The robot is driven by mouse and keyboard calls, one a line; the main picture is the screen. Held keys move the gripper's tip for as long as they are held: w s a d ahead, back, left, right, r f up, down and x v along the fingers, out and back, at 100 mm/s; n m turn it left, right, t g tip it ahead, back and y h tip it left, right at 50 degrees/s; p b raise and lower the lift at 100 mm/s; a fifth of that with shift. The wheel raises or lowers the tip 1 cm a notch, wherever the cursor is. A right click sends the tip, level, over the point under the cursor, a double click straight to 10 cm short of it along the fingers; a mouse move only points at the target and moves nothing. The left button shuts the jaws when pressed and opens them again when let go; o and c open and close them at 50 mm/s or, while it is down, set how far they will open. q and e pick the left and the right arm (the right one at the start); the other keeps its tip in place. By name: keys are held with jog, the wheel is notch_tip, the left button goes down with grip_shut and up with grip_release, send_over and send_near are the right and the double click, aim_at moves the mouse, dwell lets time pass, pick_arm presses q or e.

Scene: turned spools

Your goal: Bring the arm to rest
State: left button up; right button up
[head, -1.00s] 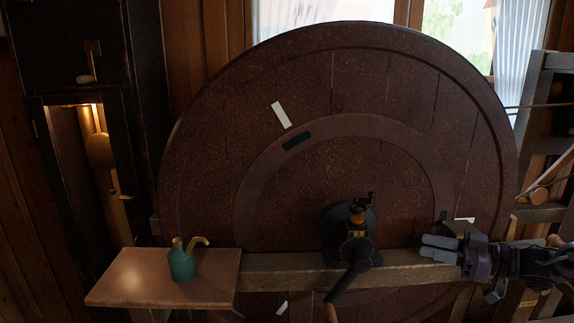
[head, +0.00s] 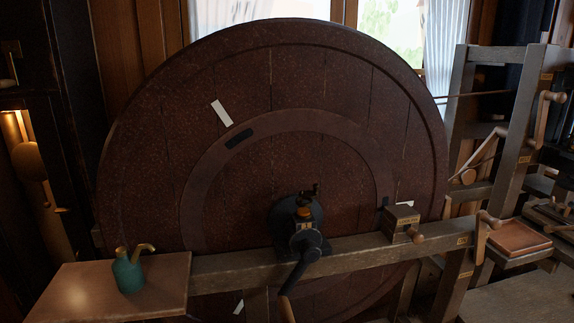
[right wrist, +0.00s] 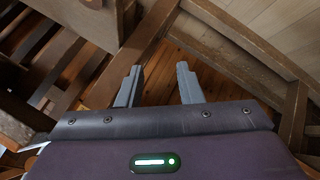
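My right gripper (right wrist: 158,88) shows in the right wrist view. Its two grey fingers are apart with nothing between them, above a wooden floor and timber beams. Neither arm shows in the head view now. My left gripper is in no frame.
A large dark red wheel (head: 290,95) stands behind a timber beam (head: 350,254) with a black crank (head: 297,265). A green oil can (head: 127,273) stands on a wooden shelf (head: 75,298). A small wooden block (head: 400,219) sits on the beam. A timber frame (head: 457,110) stands at right.

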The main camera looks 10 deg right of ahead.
jog(key=s+d+f+g+h, duration=0.1)
jog(key=s+d+g+h, duration=0.1)
jog(key=s+d, duration=0.5)
jog(key=s+d+f+g+h, duration=0.1)
jog(key=s+d+g+h, duration=0.15)
jog(key=s, duration=0.75)
jog(key=s+d+f+g+h, duration=0.1)
jog(key=s+d+h, duration=0.1)
jog(key=s+d, duration=0.55)
jog(key=s+a+f+m+y, duration=0.1)
jog(key=s+a+f+y, duration=0.1)
jog(key=a+f, duration=0.65)
jog(key=s+a+f+g+y, duration=0.1)
jog(key=s+a+f, duration=0.3)
jog(key=a, duration=0.7)
jog(key=s+a+f+m+y, duration=0.1)
jog(key=a+f+y, duration=0.1)
jog(key=a+f, duration=0.7)
jog(key=s+a+f+y, duration=0.1)
jog(key=a+f+y, duration=0.1)
jog(key=a, duration=1.4)
jog(key=s+a+f+m+y, duration=0.1)
jog(key=a+f+y, duration=0.1)
jog(key=a, duration=1.4)
jog(key=shift+a+f+m, duration=0.3)
jog(key=shift+a+f, duration=0.1)
jog(key=shift+f, duration=0.2)
